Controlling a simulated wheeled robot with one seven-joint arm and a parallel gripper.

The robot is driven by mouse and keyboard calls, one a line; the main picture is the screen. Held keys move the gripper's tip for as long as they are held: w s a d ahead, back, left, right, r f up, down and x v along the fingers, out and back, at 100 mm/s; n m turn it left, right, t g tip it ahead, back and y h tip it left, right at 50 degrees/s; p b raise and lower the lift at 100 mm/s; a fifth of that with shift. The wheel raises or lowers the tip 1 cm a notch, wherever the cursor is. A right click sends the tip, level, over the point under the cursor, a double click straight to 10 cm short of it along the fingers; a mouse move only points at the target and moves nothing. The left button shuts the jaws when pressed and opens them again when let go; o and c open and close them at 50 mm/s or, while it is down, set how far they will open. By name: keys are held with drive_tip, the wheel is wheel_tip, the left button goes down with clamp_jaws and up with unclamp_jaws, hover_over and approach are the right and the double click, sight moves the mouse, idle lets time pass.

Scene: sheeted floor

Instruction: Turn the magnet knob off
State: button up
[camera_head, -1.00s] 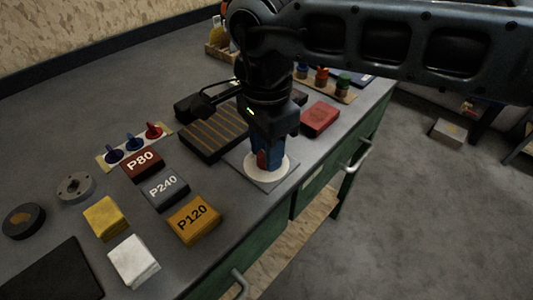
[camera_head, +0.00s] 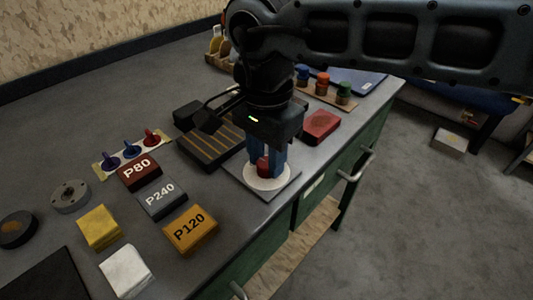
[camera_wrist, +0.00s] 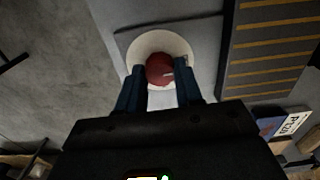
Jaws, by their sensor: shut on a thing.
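The red knob (camera_head: 263,167) stands on a round white dial (camera_head: 267,184) on a grey square plate (camera_head: 240,172) near the bench's front edge. In the wrist view the knob (camera_wrist: 159,69) is seen from above, with a small pale mark toward its right side. My gripper (camera_head: 266,162) points down, its blue fingers on either side of the knob, shut on it. In the wrist view the fingers (camera_wrist: 160,82) flank the knob over the white dial (camera_wrist: 147,45). Part of the knob is hidden by the fingers.
A black block with yellow stripes (camera_head: 210,149) lies behind the plate, and a red box (camera_head: 321,127) to its right. Sanding blocks P80 (camera_head: 138,171), P240 (camera_head: 161,198) and P120 (camera_head: 190,229) lie to the left. The bench's front edge is close.

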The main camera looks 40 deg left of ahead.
sight(266, 162)
drive_tip(key=o, duration=1)
drive_tip(key=shift+o, duration=0.2)
drive_tip(key=shift+r, duration=0.15)
wheel_tip(266, 162, up, 8)
drive_tip(key=shift+f, duration=0.2)
